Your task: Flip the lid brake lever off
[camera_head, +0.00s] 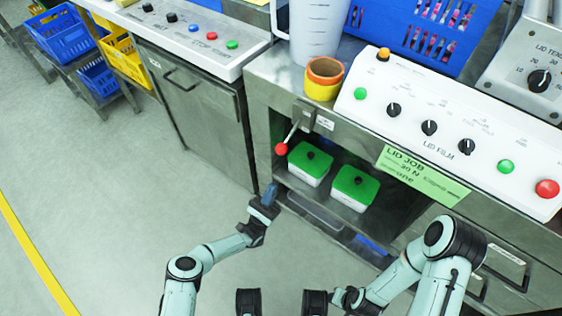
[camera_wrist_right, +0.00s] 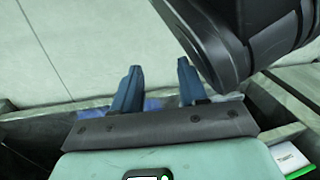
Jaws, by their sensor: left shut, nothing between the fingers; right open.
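The lid brake lever (camera_head: 289,137) is a thin metal rod with a red ball knob on its end. It comes out of a bracket on the front of the steel bench, left of the open bay, and slants down to the left. My left gripper (camera_head: 270,190) is below and slightly left of the red knob in the head view, shut and empty, with its blue fingertips pointing up. It does not appear to touch the lever. My right gripper shows in the right wrist view (camera_wrist_right: 158,85), open and empty. In the head view its fingers cannot be made out.
Two white boxes with green lids (camera_head: 311,165) stand in the bay beside the lever. Above is the LID FILM panel (camera_head: 445,130) with knobs and buttons. A green LID JOB card (camera_head: 423,176) hangs on the bench front. Tape rolls (camera_head: 323,80) sit on top.

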